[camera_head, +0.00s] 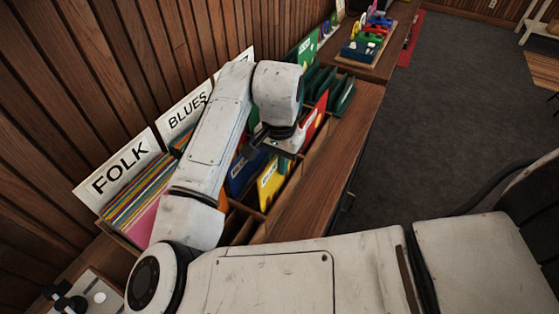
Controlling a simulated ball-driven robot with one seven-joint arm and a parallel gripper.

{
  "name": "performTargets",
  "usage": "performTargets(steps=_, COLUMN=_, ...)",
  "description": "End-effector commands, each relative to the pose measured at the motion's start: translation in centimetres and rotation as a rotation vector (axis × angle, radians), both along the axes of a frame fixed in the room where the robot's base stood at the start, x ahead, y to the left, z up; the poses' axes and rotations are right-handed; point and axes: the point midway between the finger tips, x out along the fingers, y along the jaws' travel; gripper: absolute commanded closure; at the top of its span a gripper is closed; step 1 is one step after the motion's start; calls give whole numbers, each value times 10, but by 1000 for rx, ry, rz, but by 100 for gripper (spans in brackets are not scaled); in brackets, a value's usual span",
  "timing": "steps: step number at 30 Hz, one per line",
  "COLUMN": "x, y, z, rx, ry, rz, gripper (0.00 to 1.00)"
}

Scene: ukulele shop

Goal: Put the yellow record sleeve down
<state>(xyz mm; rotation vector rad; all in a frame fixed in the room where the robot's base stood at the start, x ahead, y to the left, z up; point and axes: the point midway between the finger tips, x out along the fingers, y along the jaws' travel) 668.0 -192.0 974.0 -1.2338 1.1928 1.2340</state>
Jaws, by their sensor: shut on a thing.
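The yellow record sleeve (270,184) stands tilted at the front of the wooden record bin, with a small white label near its top edge. My gripper (272,149) is just above it, at the end of my white arm. The gripper is shut on the sleeve, though the fingertips and the exact contact are mostly hidden by the wrist. I cannot tell whether the sleeve's lower edge touches the bin floor. A blue sleeve (243,172) stands close on its left.
A BLUES card (187,113) stands beyond. The wooden counter right of the bin (315,195) is bare.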

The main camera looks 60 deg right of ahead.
Motion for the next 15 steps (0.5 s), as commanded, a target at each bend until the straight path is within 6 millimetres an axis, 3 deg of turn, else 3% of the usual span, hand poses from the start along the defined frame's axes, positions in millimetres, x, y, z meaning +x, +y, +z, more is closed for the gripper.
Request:
performTargets(steps=12, x=0, y=0, z=-9, rx=1, ry=0, rz=1, gripper=100)
performTargets(steps=13, x=0, y=0, z=-9, rx=1, ry=0, rz=1, gripper=88)
performTargets(steps=15, x=0, y=0, z=-9, rx=1, ry=0, rz=1, gripper=81)
